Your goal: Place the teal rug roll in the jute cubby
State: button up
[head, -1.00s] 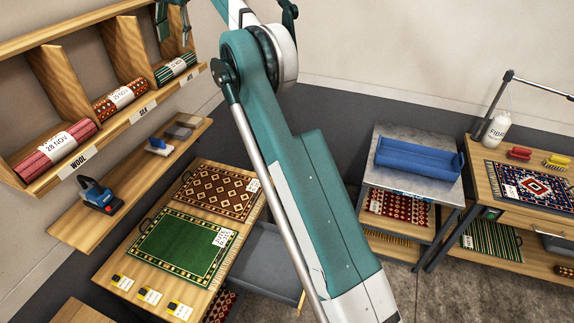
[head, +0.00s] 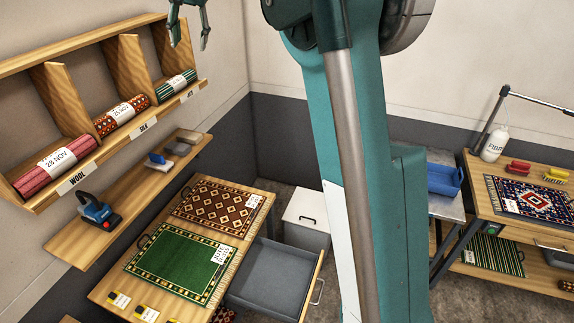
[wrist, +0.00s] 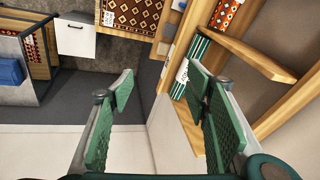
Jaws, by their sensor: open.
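The teal rug roll (head: 176,85), striped with a white paper band, lies in the rightmost cubby (head: 143,62) of the wall shelf. That cubby's front tag (head: 194,91) is too small to read surely. The roll rests on the cubby floor behind the front lip. It also shows in the wrist view (wrist: 199,48), partly covered by a finger of my gripper. My gripper (head: 190,40) is open and empty, above the roll and apart from it in the head view. In the wrist view its green-padded fingers (wrist: 160,88) stand wide apart with nothing between them.
A pink roll (head: 45,173) lies in the WOOL cubby and a red patterned roll (head: 108,123) in the middle one, with wooden dividers between. A narrow shelf (head: 130,190) below holds tools. An open drawer (head: 275,275) juts from the rug table. My arm hides part of the metal table.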

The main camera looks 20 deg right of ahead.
jog(key=s+d+f+n+t, duration=0.1)
jog(key=s+d+f+n, duration=0.15)
jog(key=s, duration=1.15)
jog(key=s+d+f+n+t, duration=0.1)
jog(key=s+d+f, duration=0.15)
jog(key=s, duration=1.25)
jog(key=s+d+f+n, duration=0.1)
jog(key=s+f, duration=1)
jog(key=s, duration=0.3)
jog(key=s+d+f+n+t+h, duration=0.1)
jog(key=s+d+f, duration=0.1)
jog(key=s+f, duration=1)
jog(key=shift+s+f+t, duration=0.15)
jog(key=shift+s+t, duration=0.15)
jog(key=shift+s, duration=0.9)
jog(key=shift+n, duration=0.25)
